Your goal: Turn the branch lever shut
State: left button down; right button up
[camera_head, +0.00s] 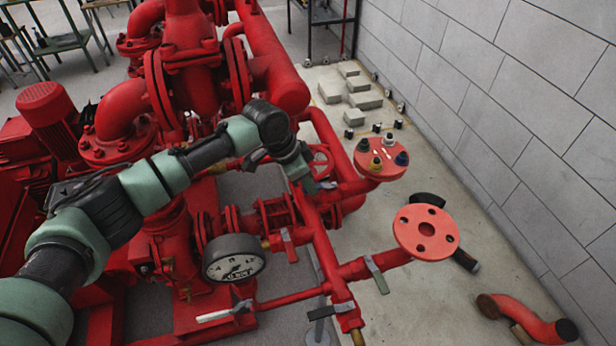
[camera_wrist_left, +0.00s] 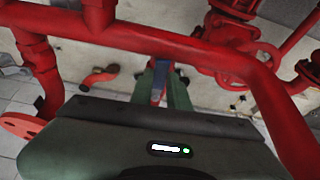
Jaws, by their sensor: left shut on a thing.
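My left gripper (camera_head: 308,184) reaches in over the red pipework, beside the red pipe that runs down toward the front. In the left wrist view its fingers (camera_wrist_left: 163,88) are closed around a narrow grey-blue and red piece, which I take to be the branch lever (camera_wrist_left: 159,72). The fingers and wrist hide most of this lever in the head view, so its exact angle cannot be told. My right gripper is not in view.
Other levers sit on nearby pipes, one by the round flange (camera_head: 426,231) and a pale one (camera_head: 224,313) lower left. A pressure gauge (camera_head: 234,257) is left of the gripper. A red handwheel (camera_head: 320,160) is close behind.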

pick_arm(q)
jog(key=s+n+p, duration=0.1)
jog(key=p, duration=0.2)
jog(key=d+n+t+p, duration=0.1)
jog(key=n+p, duration=0.1)
jog(key=p, duration=0.1)
jog(key=s+d+n+y+p, duration=0.1)
jog(key=n+p, duration=0.1)
jog(key=p, duration=0.1)
jog(key=shift+s+r, duration=0.3)
jog(key=shift+s, duration=0.05)
jog(key=shift+s+d+f+n+t+y+p, duration=0.2)
jog(key=shift+d+n+t+y+p, duration=0.15)
jog(key=shift+n+p, duration=0.4)
jog(key=shift+s+d+f+n+t+y+p, duration=0.1)
jog(key=shift+s+d+n+t+y+p, duration=0.15)
jog(key=shift+n+p, duration=0.5)
jog(key=shift+d, duration=0.1)
jog(key=c, duration=1.3)
grip_release()
jog(key=shift+c, duration=0.2)
jog(key=b+v, duration=0.1)
jog(key=v, duration=0.7)
